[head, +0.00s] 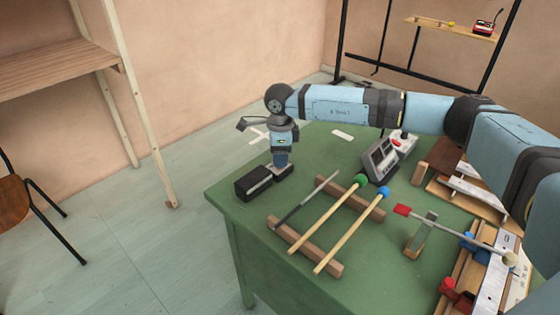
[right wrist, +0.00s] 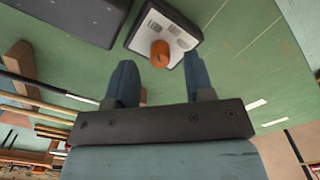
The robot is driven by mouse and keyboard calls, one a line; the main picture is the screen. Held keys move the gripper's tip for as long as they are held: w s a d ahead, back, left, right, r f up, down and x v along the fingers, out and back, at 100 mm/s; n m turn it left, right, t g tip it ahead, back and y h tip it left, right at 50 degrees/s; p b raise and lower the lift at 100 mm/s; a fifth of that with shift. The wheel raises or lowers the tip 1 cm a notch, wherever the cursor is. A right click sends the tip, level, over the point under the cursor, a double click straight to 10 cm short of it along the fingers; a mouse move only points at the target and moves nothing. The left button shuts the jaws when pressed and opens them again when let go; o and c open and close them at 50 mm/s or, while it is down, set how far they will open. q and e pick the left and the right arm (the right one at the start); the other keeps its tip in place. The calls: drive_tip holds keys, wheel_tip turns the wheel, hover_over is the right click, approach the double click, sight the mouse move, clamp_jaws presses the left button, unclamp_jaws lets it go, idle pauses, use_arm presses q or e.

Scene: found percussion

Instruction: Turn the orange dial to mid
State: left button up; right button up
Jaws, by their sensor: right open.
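The orange dial (right wrist: 160,53) stands on a small dark box with a pale, marked top plate (right wrist: 165,27) in the right wrist view. My right gripper (right wrist: 160,85) is open, with one finger on each side of the dial's line and the dial a little beyond the fingertips. No contact shows. In the head view my right gripper (head: 282,160) points down over the small box (head: 284,174) and hides the dial. The dial's pointer setting is too small to read. My left gripper is not in view.
A black block (head: 253,183) sits beside the dial box near the green table's left corner (head: 225,195). Mallets (head: 345,215) lie across wooden rails (head: 305,248) in front. A grey device (head: 381,160) stands to the right, under my right arm.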

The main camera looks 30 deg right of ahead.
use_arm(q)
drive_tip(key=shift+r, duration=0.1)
use_arm(e)
drive_tip(key=shift+f, duration=0.95)
drive_tip(key=shift+c, duration=0.3)
clamp_jaws()
